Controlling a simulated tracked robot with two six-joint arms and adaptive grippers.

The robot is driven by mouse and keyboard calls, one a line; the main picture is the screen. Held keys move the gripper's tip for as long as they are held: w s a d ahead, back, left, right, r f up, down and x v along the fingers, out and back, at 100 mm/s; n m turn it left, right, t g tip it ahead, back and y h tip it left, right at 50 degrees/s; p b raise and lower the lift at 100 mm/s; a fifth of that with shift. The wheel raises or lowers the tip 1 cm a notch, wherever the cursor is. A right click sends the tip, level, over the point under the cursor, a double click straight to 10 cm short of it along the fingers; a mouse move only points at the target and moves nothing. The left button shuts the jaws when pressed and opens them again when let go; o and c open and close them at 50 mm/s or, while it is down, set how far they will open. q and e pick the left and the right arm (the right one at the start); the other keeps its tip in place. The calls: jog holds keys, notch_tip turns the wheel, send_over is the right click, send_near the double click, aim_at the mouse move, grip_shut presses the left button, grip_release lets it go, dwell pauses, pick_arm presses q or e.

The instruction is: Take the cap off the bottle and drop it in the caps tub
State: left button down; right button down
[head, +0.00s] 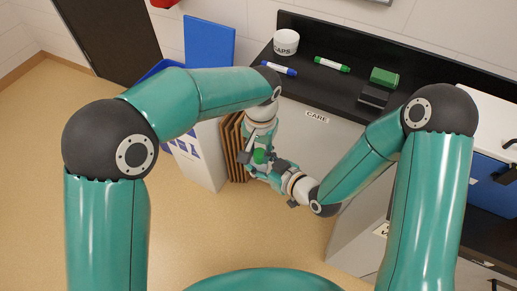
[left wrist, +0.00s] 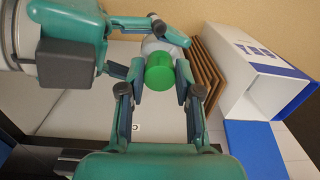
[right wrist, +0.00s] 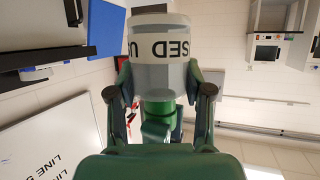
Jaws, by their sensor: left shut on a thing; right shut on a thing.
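The green cap (left wrist: 160,72) lies between the fingertips of my left gripper (left wrist: 160,76), which is shut on it. The cap also shows as a small green spot in the head view (head: 259,156). The pale bottle (left wrist: 154,45) is directly behind the cap in the left wrist view. My right gripper (right wrist: 163,96) is shut on the bottle, whose body and label lettered "USED" (right wrist: 155,48) fill the upper middle of the right wrist view. I cannot tell whether the cap is still threaded on. The white caps tub (head: 286,42) stands on the black counter.
A blue marker (head: 278,68), a green marker (head: 332,64) and a green block (head: 384,77) on a dark holder share the counter with the tub. Brown boards (head: 236,150) and a white bin (left wrist: 262,85) stand near the grippers. Open floor lies at left.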

pick_arm(q)
jog(key=n, duration=0.4)
jog(key=shift+w, duration=0.15)
pick_arm(e)
jog(key=shift+s+a, duration=0.1)
jog(key=shift+s, duration=0.1)
pick_arm(q)
jog(key=n, duration=0.6)
jog(key=shift+d+n, duration=0.15)
jog(key=shift+n, duration=0.25)
jog(key=n, duration=0.4)
jog(key=shift+s+d, duration=0.2)
jog(key=n, duration=0.4)
jog(key=shift+d+n, duration=0.2)
jog(key=shift+n, duration=0.1)
pick_arm(e)
jog(key=shift+w, duration=0.15)
pick_arm(q)
jog(key=shift+r, duration=0.2)
jog(key=shift+r, duration=0.95)
